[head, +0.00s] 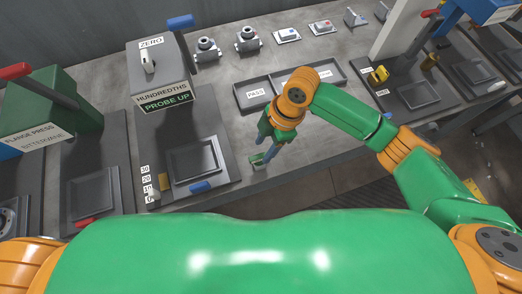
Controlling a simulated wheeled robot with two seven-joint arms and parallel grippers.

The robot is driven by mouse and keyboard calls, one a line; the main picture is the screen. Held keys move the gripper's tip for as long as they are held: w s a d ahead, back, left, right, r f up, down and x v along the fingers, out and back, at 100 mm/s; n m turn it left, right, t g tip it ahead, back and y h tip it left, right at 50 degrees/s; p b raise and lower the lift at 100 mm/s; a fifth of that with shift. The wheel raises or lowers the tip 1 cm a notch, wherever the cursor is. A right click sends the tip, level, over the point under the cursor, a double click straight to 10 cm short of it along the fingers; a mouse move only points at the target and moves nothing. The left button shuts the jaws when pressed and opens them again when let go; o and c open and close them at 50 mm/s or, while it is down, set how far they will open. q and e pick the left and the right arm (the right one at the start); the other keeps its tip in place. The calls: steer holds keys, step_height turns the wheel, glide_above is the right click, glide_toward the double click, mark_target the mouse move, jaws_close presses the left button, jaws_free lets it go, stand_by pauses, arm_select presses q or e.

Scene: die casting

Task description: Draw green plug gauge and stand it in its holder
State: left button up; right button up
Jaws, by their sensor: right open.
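My right gripper (264,150) reaches down over the front part of the bench, with its fingers open. A small green and pale item (257,159), which looks like the green plug gauge, shows right at the fingertips near the bench's front edge. It is too small to tell whether it touches the fingers, or whether it stands in something. I cannot make out the gauge's holder for certain. My left gripper is not in view.
The probe stand marked HUNDREDTHS (163,97) is left of the gripper, with a dark square plate (193,160) before it. A divided dark tray (256,94) marked PASS lies behind the gripper. Metal parts (207,50) stand at the back. A green press (45,115) is far left.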

steer(key=v, duration=0.3)
steer(key=shift+d+r, duration=0.1)
steer(key=shift+r, duration=0.05)
stand_by(0.6)
